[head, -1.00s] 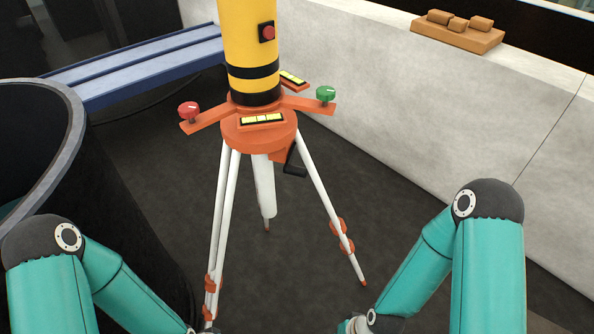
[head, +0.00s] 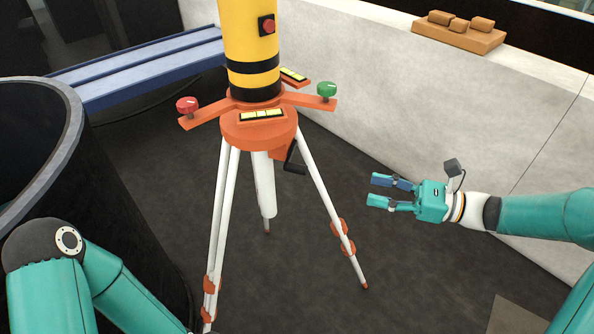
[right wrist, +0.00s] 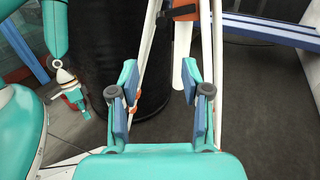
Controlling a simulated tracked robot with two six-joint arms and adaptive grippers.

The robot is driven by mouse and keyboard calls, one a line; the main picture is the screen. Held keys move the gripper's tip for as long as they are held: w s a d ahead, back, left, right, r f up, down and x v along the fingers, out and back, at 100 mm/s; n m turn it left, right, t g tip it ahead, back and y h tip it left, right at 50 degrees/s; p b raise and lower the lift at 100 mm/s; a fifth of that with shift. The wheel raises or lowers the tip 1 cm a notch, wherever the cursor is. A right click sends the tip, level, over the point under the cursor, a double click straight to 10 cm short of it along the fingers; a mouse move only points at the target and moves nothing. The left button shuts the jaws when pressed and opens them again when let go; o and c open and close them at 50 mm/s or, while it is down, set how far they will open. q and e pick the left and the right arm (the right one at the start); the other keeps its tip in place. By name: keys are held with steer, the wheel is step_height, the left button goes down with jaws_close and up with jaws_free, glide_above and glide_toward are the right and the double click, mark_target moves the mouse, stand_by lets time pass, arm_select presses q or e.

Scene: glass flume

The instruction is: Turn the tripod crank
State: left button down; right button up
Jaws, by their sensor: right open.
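The tripod has white legs and an orange head (head: 258,131) and stands upright on the dark floor. Its black crank (head: 295,160) sticks out at the right of an orange block below the head. My right gripper (head: 374,190) is open and empty, to the right of the crank and clear of it, fingers pointing left.
A yellow cylinder (head: 251,45) with black bands stands on the tripod head. Arms with a red knob (head: 187,105) and a green knob (head: 326,90) stick out. A black tub (head: 85,180) is at left, a pale wall (head: 420,110) at right. Floor right of the tripod is free.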

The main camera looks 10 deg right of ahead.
mark_target(302, 174)
steer(key=p+x, duration=0.1)
steer(key=x, duration=0.4)
steer(key=p+x, duration=0.1)
steer(key=x, duration=0.5)
steer(key=r+p+x, duration=0.1)
steer(key=x, duration=0.4)
steer(key=shift+w+a, duration=0.2)
steer(key=shift+a, duration=0.1)
steer(key=shift+c, duration=0.3)
jaws_close()
